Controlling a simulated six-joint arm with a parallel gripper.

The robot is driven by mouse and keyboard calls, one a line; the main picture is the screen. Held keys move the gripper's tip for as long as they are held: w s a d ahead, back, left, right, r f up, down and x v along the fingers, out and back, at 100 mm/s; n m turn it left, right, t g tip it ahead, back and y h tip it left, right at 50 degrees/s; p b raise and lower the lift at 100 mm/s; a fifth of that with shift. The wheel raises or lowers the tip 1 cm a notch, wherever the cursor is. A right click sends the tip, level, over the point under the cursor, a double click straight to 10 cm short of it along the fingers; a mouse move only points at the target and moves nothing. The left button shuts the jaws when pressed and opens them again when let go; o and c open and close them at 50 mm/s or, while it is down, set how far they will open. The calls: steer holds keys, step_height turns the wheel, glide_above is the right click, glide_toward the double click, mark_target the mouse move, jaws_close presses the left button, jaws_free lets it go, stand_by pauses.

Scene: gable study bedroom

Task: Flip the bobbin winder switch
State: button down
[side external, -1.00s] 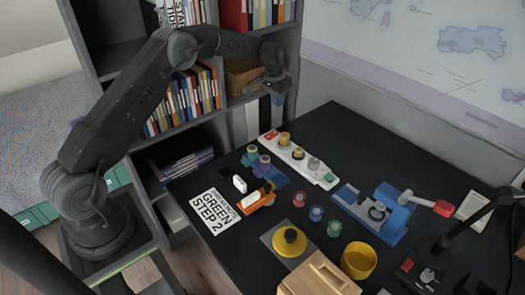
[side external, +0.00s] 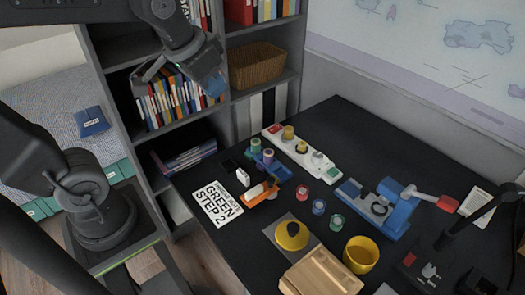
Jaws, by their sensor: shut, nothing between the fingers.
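A long white unit (side external: 318,163) lies near the table's back edge, with a red left end, round spool-like parts on top and green at its right end. It looks like the bobbin winder, but I cannot make out its switch. My gripper (side external: 213,88) is at the upper left, in front of the bookshelf, raised and well to the left of the white unit. It is shut and empty, touching nothing that I can see.
Left of the white unit is a blue spool holder (side external: 278,171) and an orange tool (side external: 261,196). A blue press (side external: 397,216) with a red handle stands right. Several small spools, a yellow cup (side external: 360,255) and a wooden block (side external: 322,272) fill the middle. The printed card (side external: 217,203) lies front left.

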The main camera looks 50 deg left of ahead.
steer(key=s+d+f, duration=0.1)
steer(key=s+f, duration=0.2)
steer(key=s, duration=0.4)
steer(key=shift+t, duration=0.3)
steer(key=shift+d, duration=0.1)
steer(key=w+a+g, duration=0.1)
steer(key=w+a, duration=0.2)
steer(key=w, duration=0.8)
steer(key=w+a, duration=0.4)
steer(key=w, duration=0.6)
steer(key=w+a+f, duration=0.6)
steer(key=w+f, duration=0.2)
steer(key=f, duration=0.1)
steer(key=w+a+f, duration=0.7)
steer(key=w+f, duration=0.1)
steer(key=f, duration=0.1)
steer(key=shift+a+f+g, duration=0.25)
steer(key=shift+g, duration=0.05)
